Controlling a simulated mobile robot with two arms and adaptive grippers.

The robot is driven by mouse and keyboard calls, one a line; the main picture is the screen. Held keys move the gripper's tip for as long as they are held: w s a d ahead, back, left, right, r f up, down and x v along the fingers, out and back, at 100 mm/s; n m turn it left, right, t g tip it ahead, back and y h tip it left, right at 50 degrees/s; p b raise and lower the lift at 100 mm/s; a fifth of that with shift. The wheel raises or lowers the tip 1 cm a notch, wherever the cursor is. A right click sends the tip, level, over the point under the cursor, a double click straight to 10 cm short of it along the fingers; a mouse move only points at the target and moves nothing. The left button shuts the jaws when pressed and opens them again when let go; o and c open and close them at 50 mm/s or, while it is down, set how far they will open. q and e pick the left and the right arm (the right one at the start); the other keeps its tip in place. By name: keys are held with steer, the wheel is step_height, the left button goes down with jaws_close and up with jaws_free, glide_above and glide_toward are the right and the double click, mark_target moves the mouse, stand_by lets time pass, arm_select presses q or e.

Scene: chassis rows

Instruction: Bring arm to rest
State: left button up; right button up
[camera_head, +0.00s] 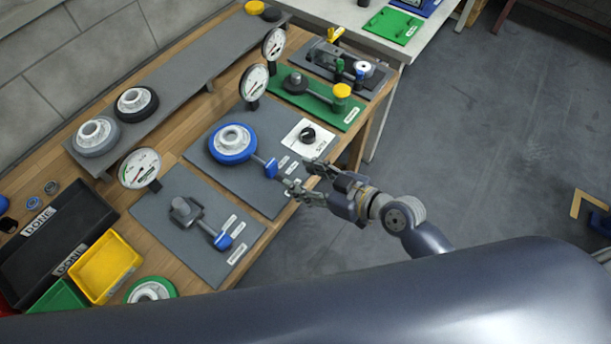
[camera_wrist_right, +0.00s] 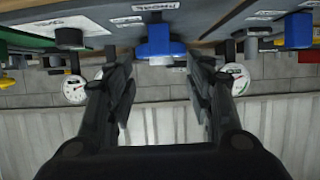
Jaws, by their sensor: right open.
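My right gripper (camera_head: 303,187) is open and empty at the front edge of the bench, beside the middle grey board (camera_head: 270,200). In the right wrist view its two fingers (camera_wrist_right: 165,95) stand apart with nothing between them. The same blue block (camera_head: 268,167) shows in the head view just left of the fingertips. My right arm (camera_head: 425,238) reaches in from the lower right. My left gripper is not in view.
The floor (camera_head: 470,130) at right is mostly clear.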

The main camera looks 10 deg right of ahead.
stand_by(0.3)
steer(key=s+d+f+m+g+h, duration=0.25)
steer(key=s+d+h, duration=0.25)
steer(key=s+d, duration=0.25)
steer(key=s+d+f+m+g+h, duration=0.1)
steer(key=s+d+m+g+h, duration=0.25)
steer(key=s+d, duration=0.35)
steer(key=s+f+g, duration=0.1)
steer(key=s+f, duration=0.1)
steer(key=f, duration=1.1)
steer(key=s+f, duration=0.2)
steer(key=f, duration=1.1)
steer(key=s+d+f+g+h, duration=0.1)
steer(key=s+d+f, duration=0.1)
steer(key=s+f, duration=1.4)
steer(key=shift+s+d+f+m+g, duration=0.2)
steer(key=shift+d+m+g, duration=0.1)
steer(key=shift+d, duration=0.05)
